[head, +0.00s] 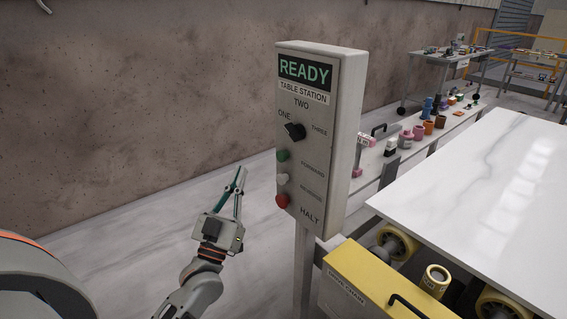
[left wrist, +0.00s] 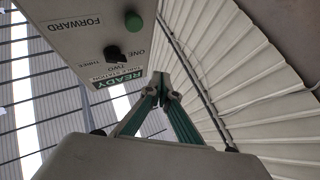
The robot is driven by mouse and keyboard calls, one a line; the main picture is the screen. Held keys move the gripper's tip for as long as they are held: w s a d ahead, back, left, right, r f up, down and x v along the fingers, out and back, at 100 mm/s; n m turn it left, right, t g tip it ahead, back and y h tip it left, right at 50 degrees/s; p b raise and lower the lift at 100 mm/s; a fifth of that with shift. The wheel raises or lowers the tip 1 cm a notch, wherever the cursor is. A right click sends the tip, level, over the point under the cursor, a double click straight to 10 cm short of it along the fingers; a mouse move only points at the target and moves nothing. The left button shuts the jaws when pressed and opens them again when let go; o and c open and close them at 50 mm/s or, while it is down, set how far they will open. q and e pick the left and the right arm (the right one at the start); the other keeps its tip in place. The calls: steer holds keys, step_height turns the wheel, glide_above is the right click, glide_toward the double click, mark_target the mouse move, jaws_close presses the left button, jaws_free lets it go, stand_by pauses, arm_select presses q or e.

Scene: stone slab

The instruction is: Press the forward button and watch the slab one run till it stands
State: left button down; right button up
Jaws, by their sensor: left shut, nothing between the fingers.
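The control post (head: 342,130) stands in the middle of the head view, its display (head: 305,73) reading READY. Below are a black selector knob (head: 295,131), the green forward button (head: 282,155), a white button (head: 282,179) and a red halt button (head: 281,201). The white marbled slab (head: 480,190) lies flat on rollers at the right. My left gripper (head: 241,171) is shut and empty, pointing up, left of the buttons and apart from them. The left wrist view shows its closed fingertips (left wrist: 163,80) near the panel's display end, with the green button (left wrist: 133,21) beyond.
A yellow cover (head: 370,285) with a black handle adjoins the post, beside yellow rollers (head: 397,243). A low bench (head: 385,153) with several cups and tools runs behind the slab. Carts (head: 440,65) stand farther back. A stone-like wall (head: 140,110) fills the left; floor before it is clear.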

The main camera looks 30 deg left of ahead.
mark_target(283, 156)
arm_select(q)
steer(key=shift+w, duration=0.1)
stand_by(0.3)
steer(key=w+d+b, duration=0.1)
steer(key=w+d, duration=0.2)
steer(key=w, duration=0.5)
steer(key=shift+d+b, duration=0.15)
steer(key=shift+b, duration=0.25)
arm_select(e)
steer(key=shift+w+d+f, duration=0.3)
steer(key=shift+w+f, duration=0.05)
steer(key=shift+f, duration=0.1)
steer(key=shift+s+a+f, duration=0.1)
steer(key=shift+s+f, duration=0.15)
steer(key=shift+s, duration=0.15)
steer(key=shift+w+r, duration=0.1)
steer(key=shift+w, duration=0.15)
arm_select(q)
steer(key=shift+w, duration=0.1)
arm_select(e)
steer(key=shift+w+r, duration=0.1)
arm_select(q)
steer(key=shift+w+d, duration=0.15)
steer(key=shift+w, duration=0.1)
arm_select(e)
steer(key=shift+r, duration=0.1)
arm_select(q)
steer(key=shift+w, duration=0.15)
arm_select(e)
steer(key=shift+s, duration=0.25)
